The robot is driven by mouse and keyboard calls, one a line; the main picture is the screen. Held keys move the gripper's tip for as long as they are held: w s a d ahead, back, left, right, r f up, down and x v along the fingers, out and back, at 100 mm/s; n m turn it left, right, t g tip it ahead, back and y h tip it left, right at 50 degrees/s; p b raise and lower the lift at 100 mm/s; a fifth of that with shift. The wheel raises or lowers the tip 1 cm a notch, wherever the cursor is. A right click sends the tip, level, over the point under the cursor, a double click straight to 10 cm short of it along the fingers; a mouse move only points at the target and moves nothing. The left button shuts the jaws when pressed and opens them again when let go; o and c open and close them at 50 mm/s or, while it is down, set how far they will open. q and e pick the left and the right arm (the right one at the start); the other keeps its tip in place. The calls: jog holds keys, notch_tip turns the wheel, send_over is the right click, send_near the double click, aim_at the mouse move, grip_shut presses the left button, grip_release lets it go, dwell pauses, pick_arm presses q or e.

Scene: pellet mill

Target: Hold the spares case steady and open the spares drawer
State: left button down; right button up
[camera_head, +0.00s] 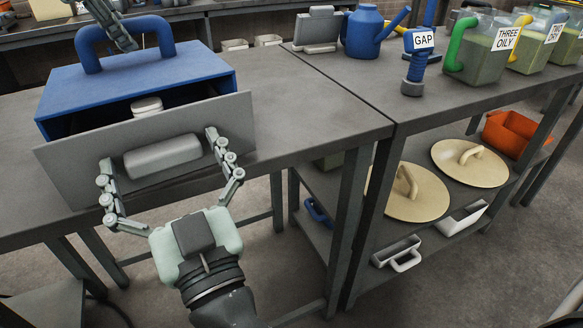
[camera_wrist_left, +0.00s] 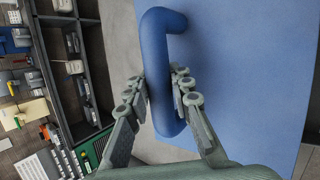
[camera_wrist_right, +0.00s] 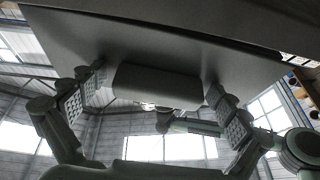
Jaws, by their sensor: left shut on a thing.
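The blue spares case (camera_head: 150,78) stands on the grey bench, with an arched blue handle (camera_head: 90,50) on top. My left gripper (camera_head: 122,38) is shut on this handle, which runs between its fingers in the left wrist view (camera_wrist_left: 162,90). The spares drawer's grey front panel (camera_head: 75,155) stands out from the case, so the drawer is partly open. A pale item (camera_head: 147,106) shows behind the panel. My right gripper (camera_head: 170,168) is open, its fingers at either end of the drawer's grey bar handle (camera_head: 163,156); the right wrist view shows this handle (camera_wrist_right: 158,86) between the fingers.
Right of the case the bench top (camera_head: 310,115) is clear. A blue watering can (camera_head: 370,32), a blue tool labelled GAP (camera_head: 415,70) and labelled jugs (camera_head: 482,55) stand further right. Beige lids (camera_head: 415,190) and an orange bin (camera_head: 512,130) are on the lower shelf.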

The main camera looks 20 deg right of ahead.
jog(key=w, duration=0.4)
jog(key=shift+a, duration=0.15)
jog(key=a+v, duration=0.1)
jog(key=v, duration=1.1)
jog(key=w+d+f+g+h, duration=0.2)
jog(key=d+f+g, duration=0.1)
jog(key=d+f, duration=0.2)
jog(key=w+d+f+g+h, duration=0.2)
jog(key=d+f, duration=0.4)
jog(key=f, duration=0.4)
jog(key=w+d+f+m+g+h, duration=0.1)
jog(key=w+d+f+g+h, duration=0.1)
jog(key=d+f+g, duration=0.2)
notch_tip(320, 180, down, 4)
jog(key=shift+d+r+g+h, duration=0.2)
jog(key=shift+d+g+h, duration=0.15)
jog(key=shift+d, duration=0.85)
jog(key=s+a+r+t+y, duration=0.25)
jog(key=a+r, duration=0.25)
jog(key=r, duration=0.3)
jog(key=s+a+r+n+t+y, duration=0.1)
jog(key=s+a+r+t+y, duration=0.1)
jog(key=a+r+t, duration=0.35)
jog(key=s+a+r+t+y, duration=0.2)
jog(key=a+r, duration=0.4)
jog(key=r, duration=0.3)
jog(key=x, duration=1.1)
jog(key=shift+w+r, duration=0.15)
jog(key=shift+w, duration=0.2)
jog(key=shift+c, duration=0.6)
